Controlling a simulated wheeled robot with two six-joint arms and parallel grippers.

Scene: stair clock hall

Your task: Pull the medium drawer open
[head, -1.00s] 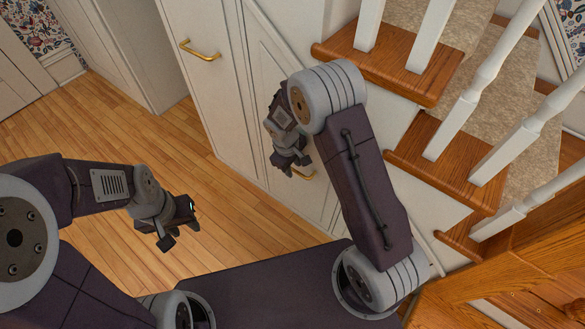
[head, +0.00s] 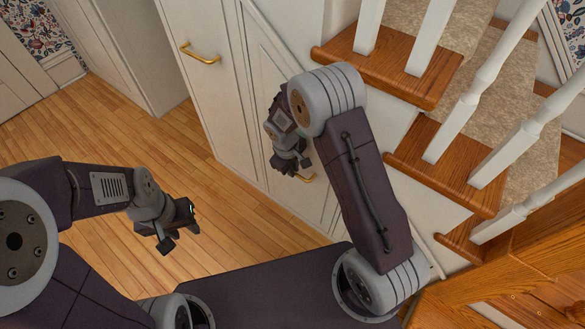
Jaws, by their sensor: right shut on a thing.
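The medium drawer (head: 262,78) is a cream, slant-topped front under the stairs, and it looks closed. Its brass handle (head: 307,179) is low on the front, and only its right end shows. My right gripper (head: 291,171) is at this handle, with its jaws shut on it; the contact itself is mostly hidden by the gripper. My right forearm covers part of the drawer's right side. My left gripper (head: 178,236) is open and empty over the wooden floor, away from the drawers.
A taller cream front (head: 205,85) with a brass handle (head: 200,53) stands left of the medium drawer. The stairs (head: 440,165) with white balusters rise on the right. The wooden floor (head: 130,130) in front of the drawers is clear.

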